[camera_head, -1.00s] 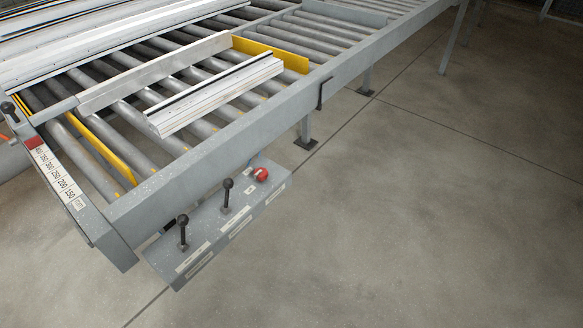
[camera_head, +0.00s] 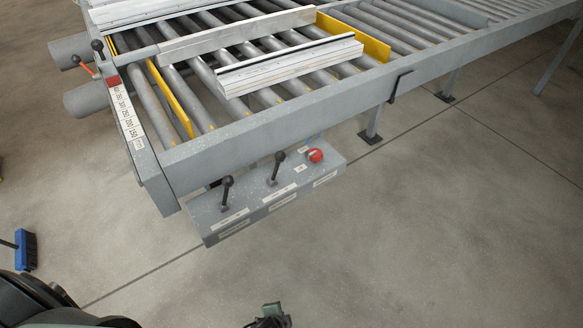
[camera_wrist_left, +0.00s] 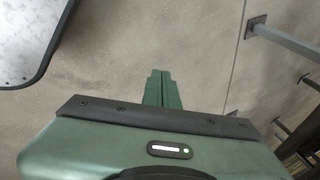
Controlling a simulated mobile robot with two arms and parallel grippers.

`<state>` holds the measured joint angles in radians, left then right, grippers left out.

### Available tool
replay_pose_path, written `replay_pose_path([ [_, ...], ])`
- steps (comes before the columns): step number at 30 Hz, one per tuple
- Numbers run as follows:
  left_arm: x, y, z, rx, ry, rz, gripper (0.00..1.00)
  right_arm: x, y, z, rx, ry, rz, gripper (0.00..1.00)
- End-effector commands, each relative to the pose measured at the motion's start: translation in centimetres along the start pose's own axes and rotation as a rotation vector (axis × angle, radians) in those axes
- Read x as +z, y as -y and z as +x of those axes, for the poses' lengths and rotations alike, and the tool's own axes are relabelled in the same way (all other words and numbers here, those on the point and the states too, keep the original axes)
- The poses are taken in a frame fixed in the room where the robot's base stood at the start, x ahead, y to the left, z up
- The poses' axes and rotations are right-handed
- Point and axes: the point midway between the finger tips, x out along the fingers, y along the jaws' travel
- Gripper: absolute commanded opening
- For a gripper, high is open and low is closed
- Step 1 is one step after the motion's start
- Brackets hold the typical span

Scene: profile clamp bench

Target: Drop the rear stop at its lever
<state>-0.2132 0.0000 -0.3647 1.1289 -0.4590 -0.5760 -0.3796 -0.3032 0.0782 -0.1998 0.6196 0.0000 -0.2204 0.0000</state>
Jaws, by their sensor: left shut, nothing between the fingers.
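Two black-knobbed levers stand on the grey control box at the bench's front, a left lever (camera_head: 226,193) and a right lever (camera_head: 275,168). Both look about upright; their labels are too small to read. Two yellow plates show among the rollers: a left plate (camera_head: 172,97) and a right plate (camera_head: 369,46) behind the profile's far end. I cannot tell which is the rear stop. My left gripper (camera_head: 271,310) is low at the bottom edge, apart from the box. In the left wrist view its green fingers (camera_wrist_left: 161,88) are shut and empty. My right gripper is out of view.
A red button (camera_head: 315,155) sits on the box (camera_head: 240,205) right of the levers. A pale profile (camera_head: 290,65) lies on the rollers. A scale rail (camera_head: 127,115) edges the left end. A blue brush (camera_head: 26,250) is at far left. Floor before the box is clear.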

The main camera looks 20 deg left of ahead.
Motion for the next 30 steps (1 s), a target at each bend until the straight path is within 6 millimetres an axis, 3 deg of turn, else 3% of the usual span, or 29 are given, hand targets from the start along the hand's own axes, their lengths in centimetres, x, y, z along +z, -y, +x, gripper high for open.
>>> replay_pose_path([
  [1, -5.0, 4.5, -1.4, -0.110, -0.034, 0.133, 0.00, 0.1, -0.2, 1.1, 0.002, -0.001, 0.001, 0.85],
  [3, -10.1, 10.4, -5.1, -0.272, -0.030, 0.308, 0.00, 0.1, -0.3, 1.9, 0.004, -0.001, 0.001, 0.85],
  [5, -13.6, 15.1, -9.3, -0.411, -0.004, 0.417, 0.00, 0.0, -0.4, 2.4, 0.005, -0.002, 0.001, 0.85],
  [6, -15.4, 17.9, -12.3, -0.500, 0.022, 0.471, 0.00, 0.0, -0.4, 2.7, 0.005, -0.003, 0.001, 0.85],
  [9, -17.9, 23.3, -19.9, -0.688, 0.104, 0.545, 0.00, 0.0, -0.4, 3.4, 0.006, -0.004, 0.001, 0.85],
  [12, -18.5, 26.7, -26.1, -0.814, 0.186, 0.561, 0.00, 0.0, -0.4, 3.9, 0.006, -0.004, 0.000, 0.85],
  [15, -18.2, 28.4, -30.1, -0.883, 0.244, 0.554, 0.00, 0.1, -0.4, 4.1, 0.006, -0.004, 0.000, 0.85],
  [18, -17.9, 29.1, -32.0, -0.911, 0.272, 0.549, 0.00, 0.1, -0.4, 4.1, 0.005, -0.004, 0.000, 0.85],
  [30, -17.8, 29.5, -32.2, -0.916, 0.279, 0.549, 0.00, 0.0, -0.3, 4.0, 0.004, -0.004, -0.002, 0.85],
])
